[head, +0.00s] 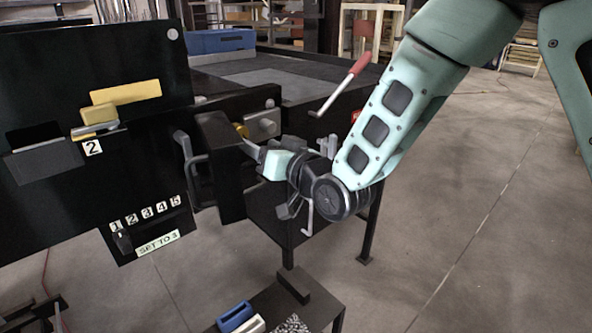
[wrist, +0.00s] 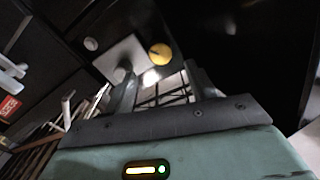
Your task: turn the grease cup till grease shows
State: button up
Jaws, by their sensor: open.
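The grease cup appears to be the small round yellow cap (head: 241,130), beside a grey plate (head: 262,124) on the dark machine frame. In the wrist view the yellow cap (wrist: 160,53) faces me with a small dark mark on it, and the grey plate (wrist: 121,58) is to its left. My gripper (head: 252,154) is below and in front of the cap in the head view, partly against the dark post. In the wrist view my gripper (wrist: 160,86) has its two fingers apart, with the cap beyond them and nothing held. I cannot make out any grease.
A black post (head: 219,165) and a grey handle (head: 191,158) stand left of my gripper. A red-handled lever (head: 340,86) rises behind it. The black panel (head: 60,215) has a selector numbered to five and a "SET TO 3" label (head: 158,242). Floor at right is clear.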

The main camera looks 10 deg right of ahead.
jog(key=b+v, duration=0.7)
jog(key=v, duration=0.4)
jog(key=shift+b, duration=0.4)
jog(key=s+d+f+n+g+h+p, duration=0.25)
jog(key=s+f+g+h+p, duration=0.4)
jog(key=s+g, duration=0.65)
jog(key=s+d+f+n+g+h, duration=0.1)
jog(key=s+d+n+g+h, duration=0.1)
jog(key=s, duration=0.9)
jog(key=shift+d+h, duration=0.45)
jog(key=shift+d, duration=0.6)
jog(key=shift+f, duration=0.15)
